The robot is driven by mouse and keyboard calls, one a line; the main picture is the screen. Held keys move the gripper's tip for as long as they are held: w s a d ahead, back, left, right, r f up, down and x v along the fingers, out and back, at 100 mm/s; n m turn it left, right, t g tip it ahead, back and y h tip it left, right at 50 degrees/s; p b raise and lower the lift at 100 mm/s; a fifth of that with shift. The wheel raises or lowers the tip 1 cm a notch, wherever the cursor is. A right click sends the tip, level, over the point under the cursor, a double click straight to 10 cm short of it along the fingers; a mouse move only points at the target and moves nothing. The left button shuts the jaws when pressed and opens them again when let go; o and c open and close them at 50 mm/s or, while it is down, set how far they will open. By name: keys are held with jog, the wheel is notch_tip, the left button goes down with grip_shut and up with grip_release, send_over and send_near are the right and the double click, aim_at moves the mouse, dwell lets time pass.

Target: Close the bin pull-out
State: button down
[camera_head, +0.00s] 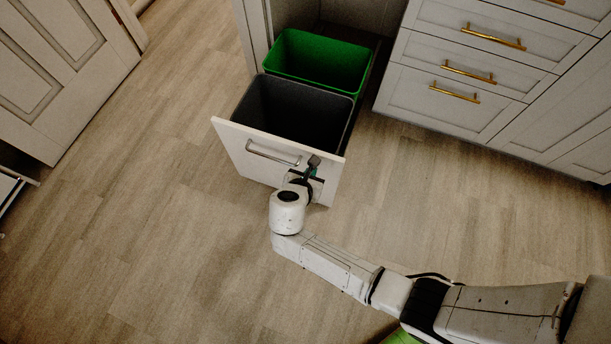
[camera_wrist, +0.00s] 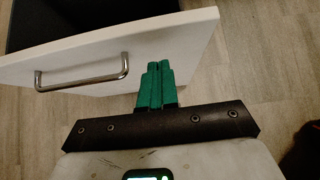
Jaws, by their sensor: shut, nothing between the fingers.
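The bin pull-out stands open, drawn out from its cabinet. Its white front panel (camera_head: 232,146) carries a silver bar handle (camera_head: 272,153), and behind it sit a dark grey bin (camera_head: 262,101) and a green bin (camera_head: 318,60). My gripper (camera_head: 313,172) is at the right part of the panel, right of the handle. In the wrist view the green fingers (camera_wrist: 158,80) are shut together and empty, pointing at the panel front (camera_wrist: 189,42) to the right of the handle (camera_wrist: 82,78). I cannot tell whether the fingertips touch the panel.
White drawers with brass handles (camera_head: 468,73) stand at the right. A white panelled door (camera_head: 62,105) is at the left. The wood-look floor (camera_head: 165,215) in front and to the left of the pull-out is clear.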

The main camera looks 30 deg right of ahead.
jog(key=shift+w+d+r, duration=0.1)
jog(key=shift+w+d, duration=0.45)
jog(key=shift+d, duration=0.2)
jog(key=shift+w+d, duration=0.5)
jog(key=shift+d, duration=0.25)
jog(key=shift+w+d, duration=0.1)
